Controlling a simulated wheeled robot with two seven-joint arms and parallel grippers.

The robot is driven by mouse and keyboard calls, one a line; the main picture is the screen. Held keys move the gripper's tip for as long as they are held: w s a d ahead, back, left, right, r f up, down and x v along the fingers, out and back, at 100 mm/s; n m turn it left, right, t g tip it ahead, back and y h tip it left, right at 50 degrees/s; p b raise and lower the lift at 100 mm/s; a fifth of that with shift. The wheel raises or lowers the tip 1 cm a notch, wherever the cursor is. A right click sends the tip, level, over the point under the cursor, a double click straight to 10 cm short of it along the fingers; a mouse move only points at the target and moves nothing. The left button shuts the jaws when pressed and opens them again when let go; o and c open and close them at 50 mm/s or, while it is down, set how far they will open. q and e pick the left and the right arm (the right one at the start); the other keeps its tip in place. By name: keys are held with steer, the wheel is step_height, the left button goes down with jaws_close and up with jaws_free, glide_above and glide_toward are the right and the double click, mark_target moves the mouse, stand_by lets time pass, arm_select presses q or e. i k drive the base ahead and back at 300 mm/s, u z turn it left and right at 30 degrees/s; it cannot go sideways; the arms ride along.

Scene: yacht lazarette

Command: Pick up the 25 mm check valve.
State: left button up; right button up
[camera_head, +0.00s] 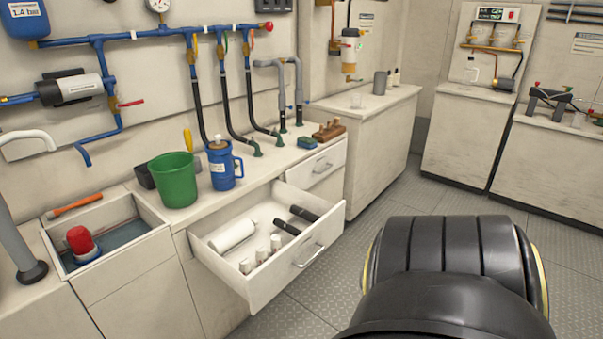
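I cannot make out for certain which item is the 25 mm check valve. An open drawer (328,228) under the counter holds a large white cylinder (232,236), several small pale cylinders (262,255) with metallic-looking tops, and two short black cylinders (303,213). A red-topped item (80,240) sits in the sink recess at the left. Neither of my grippers shows in the view.
On the counter (262,172) stand a green bucket (174,182), a blue jug (221,168) and a wooden block with fittings (329,131). Blue pipes (150,34) and black hoses run along the wall above. Clear grey floor (428,200) lies right of the drawer.

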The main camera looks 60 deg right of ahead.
mark_target(276, 243)
steer(key=z, duration=1.55)
steer(key=i, duration=1)
steer(key=z, duration=0.45)
